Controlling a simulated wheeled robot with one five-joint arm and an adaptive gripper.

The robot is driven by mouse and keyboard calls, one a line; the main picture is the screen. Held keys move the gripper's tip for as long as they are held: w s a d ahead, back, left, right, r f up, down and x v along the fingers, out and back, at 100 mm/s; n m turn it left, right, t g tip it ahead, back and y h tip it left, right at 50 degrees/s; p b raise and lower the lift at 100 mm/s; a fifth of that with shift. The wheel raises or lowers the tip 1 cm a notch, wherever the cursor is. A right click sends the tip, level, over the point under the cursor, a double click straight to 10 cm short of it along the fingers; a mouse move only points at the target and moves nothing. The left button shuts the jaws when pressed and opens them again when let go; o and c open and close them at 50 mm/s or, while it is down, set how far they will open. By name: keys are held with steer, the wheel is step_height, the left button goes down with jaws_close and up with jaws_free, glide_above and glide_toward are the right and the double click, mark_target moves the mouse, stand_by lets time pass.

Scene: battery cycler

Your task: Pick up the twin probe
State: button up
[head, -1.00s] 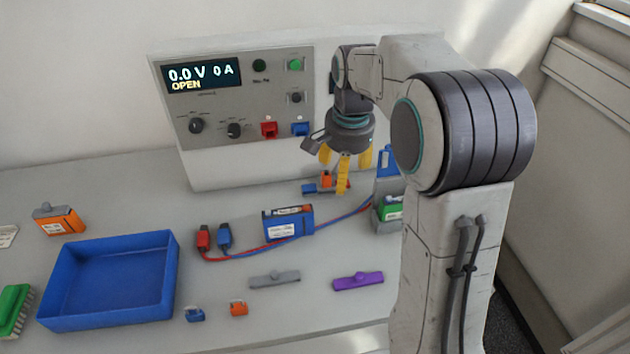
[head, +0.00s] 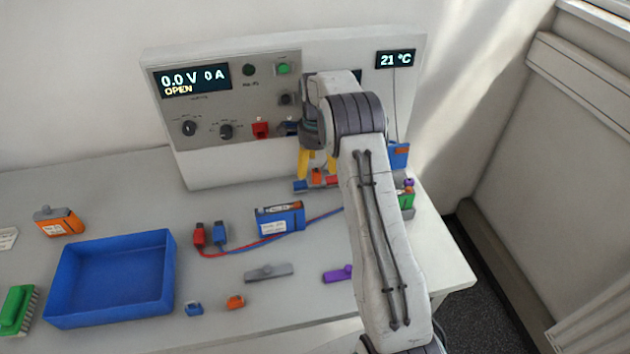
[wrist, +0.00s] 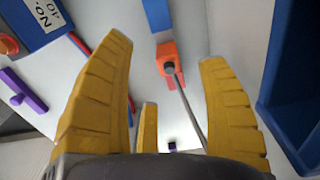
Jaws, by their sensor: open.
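What looks like the twin probe lies on the bench in front of the instrument panel. It has a blue end, an upright orange block (head: 317,177) and a red end. In the wrist view its orange block (wrist: 168,58) shows between and beyond the finger tips, with a blue part above and a thin grey rod running down-right. My gripper (head: 317,168) is open, its yellow fingers pointing down just above the probe. The fingers also show spread apart in the wrist view (wrist: 166,55). No contact is visible. My arm hides part of the probe's right side.
The instrument panel (head: 225,150) stands close behind. A blue battery pack (head: 280,220) and red and blue leads (head: 210,236) lie front-left. A purple clip (head: 337,274) and grey clip (head: 269,272) lie nearer me. A blue tray (head: 112,318) is far left. A holder (head: 405,198) stands right.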

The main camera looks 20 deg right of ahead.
mark_target(315, 173)
steer(key=shift+w+f+p, duration=0.15)
steer(key=shift+f+p, duration=0.75)
steer(key=shift+f, duration=1.95)
jaws_close()
